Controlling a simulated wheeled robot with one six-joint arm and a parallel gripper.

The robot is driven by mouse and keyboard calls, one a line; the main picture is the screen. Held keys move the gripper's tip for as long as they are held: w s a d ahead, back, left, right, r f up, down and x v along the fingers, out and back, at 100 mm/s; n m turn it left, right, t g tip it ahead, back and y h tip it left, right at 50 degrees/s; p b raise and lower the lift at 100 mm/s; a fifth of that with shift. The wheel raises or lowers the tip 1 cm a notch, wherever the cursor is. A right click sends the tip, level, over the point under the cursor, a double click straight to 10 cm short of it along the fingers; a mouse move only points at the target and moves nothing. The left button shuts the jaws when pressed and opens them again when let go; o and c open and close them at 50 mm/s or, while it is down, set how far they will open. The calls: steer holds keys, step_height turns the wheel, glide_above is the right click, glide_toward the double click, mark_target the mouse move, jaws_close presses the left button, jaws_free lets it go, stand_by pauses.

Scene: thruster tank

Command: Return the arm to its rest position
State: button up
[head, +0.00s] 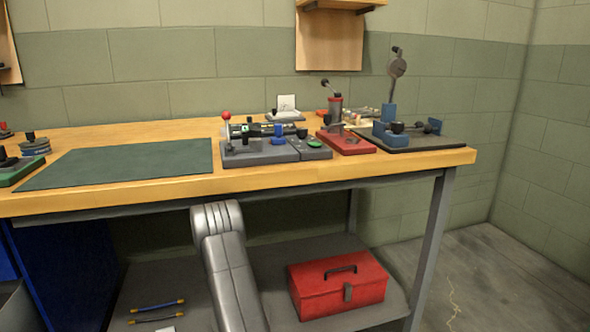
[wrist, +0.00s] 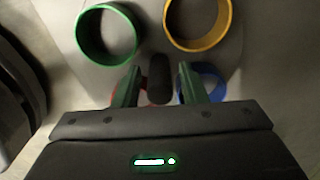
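My gripper (wrist: 158,82) shows in the wrist view, with its two dark green fingers apart. A dark upright rounded piece (wrist: 159,78) shows between the fingers, with a gap on each side; I cannot tell how far beyond the fingertips it is. In the head view a grey link of my arm hangs low in front of the workbench (head: 120,190), and the gripper is out of that view.
The wrist view shows a green ring (wrist: 83,35), a yellow ring (wrist: 227,25), a blue ring (wrist: 218,80) and a partly hidden red one on a pale surface. The bench holds a green mat (head: 120,163) and several fixtures; a red toolbox (head: 320,290) sits on the shelf below.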

steer(key=n, duration=1.4)
steer(key=shift+n, duration=0.4)
steer(key=shift+r, duration=0.25)
